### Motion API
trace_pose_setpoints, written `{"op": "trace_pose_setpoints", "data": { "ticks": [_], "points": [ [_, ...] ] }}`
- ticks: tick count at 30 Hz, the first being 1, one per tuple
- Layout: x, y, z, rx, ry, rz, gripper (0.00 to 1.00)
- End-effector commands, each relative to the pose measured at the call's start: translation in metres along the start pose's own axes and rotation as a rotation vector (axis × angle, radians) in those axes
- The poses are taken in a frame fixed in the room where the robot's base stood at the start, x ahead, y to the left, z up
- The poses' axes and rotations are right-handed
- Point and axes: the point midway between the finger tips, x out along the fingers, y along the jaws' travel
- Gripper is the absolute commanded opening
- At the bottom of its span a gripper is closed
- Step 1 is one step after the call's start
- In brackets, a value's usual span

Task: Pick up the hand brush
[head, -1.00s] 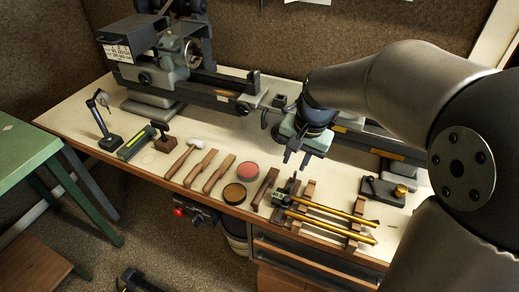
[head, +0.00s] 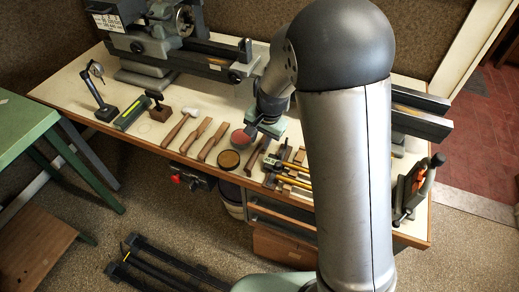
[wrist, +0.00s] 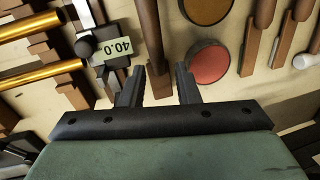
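A slim brown wooden tool, which looks like the hand brush (wrist: 150,35), lies on the bench. In the wrist view it runs from the top edge down to the space between my fingertips. My gripper (wrist: 160,84) is open and empty, with one finger on each side of the tool's near end. I cannot tell how high above it the fingers are. In the head view the brush (head: 255,155) lies right of the round tins, and my gripper (head: 260,136) is over its far end, partly hidden by my wrist.
A red round tin (wrist: 208,63) lies close beside the right finger, with an amber tin (wrist: 208,8) beyond. A tagged block (wrist: 110,52) and brass tubes (wrist: 40,76) lie left. Other wooden-handled tools (head: 197,134) lie farther left in the head view. A lathe (head: 150,40) stands behind.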

Motion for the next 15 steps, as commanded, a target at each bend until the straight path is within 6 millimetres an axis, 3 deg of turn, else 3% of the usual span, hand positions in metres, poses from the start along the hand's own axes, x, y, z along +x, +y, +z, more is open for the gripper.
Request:
{"op": "trace_pose_setpoints", "data": {
  "ticks": [9,15],
  "points": [
    [0.043,0.004,0.004,0.003,-0.003,0.003,0.29],
    [0.051,0.004,0.004,0.000,0.000,0.001,0.29]
  ]
}}
